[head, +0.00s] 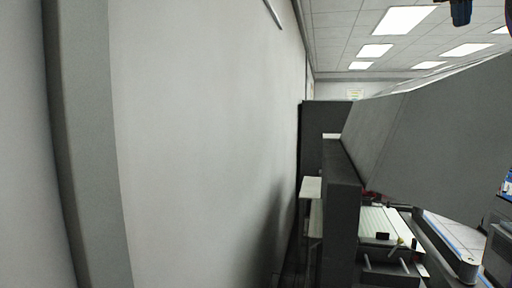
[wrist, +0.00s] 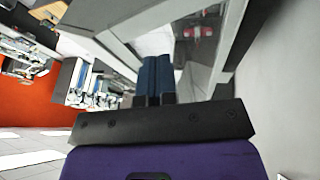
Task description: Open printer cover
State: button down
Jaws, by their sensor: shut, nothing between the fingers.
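A large grey slanted panel (head: 430,135), apparently the printer cover, stands tilted up at the right of the head view. Beneath it, part of the machine's works shows, with a white ribbed bed (head: 385,222). My gripper (wrist: 154,85) shows in the wrist view with its two dark blue fingers together and nothing between them. A dark blue part of it seems to show at the top right edge of the head view (head: 460,12), above and apart from the panel. Pale grey framing (wrist: 130,22) lies beyond the fingers; I cannot tell whether they touch it.
A plain grey wall (head: 200,140) fills the left of the head view, close to the machine's dark upright side (head: 341,215). A small pale shelf (head: 311,187) sits between them. In the wrist view, an orange surface (wrist: 40,92) and other equipment lie at the left.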

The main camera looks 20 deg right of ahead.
jog(key=s+a+f+n+t+y, duration=0.1)
jog(key=s+a+f+n+y, duration=0.1)
jog(key=a+f, duration=1)
jog(key=s+a+f+n+t+y, duration=0.2)
jog(key=s+a+f+n, duration=0.2)
jog(key=a+f, duration=0.9)
notch_tip(320, 180, down, 5)
jog(key=shift+s+a+f, duration=0.1)
jog(key=shift+s+a, duration=0.05)
jog(key=shift+a, duration=0.1)
jog(key=c, duration=1.7)
grip_release()
jog(key=shift+n+y, duration=0.3)
jog(key=shift+n, duration=0.3)
jog(key=s+a+f, duration=0.1)
jog(key=f, duration=0.2)
jog(key=s+a+f, duration=0.2)
jog(key=f, duration=0.1)
jog(key=s+a+f, duration=0.1)
jog(key=s+f, duration=0.1)
jog(key=f, duration=0.1)
jog(key=shift+a+f, duration=0.15)
jog(key=shift+f, duration=0.15)
jog(key=shift+o, duration=1.4)
jog(key=shift+s+a+f, duration=0.1)
jog(key=shift+f, duration=0.2)
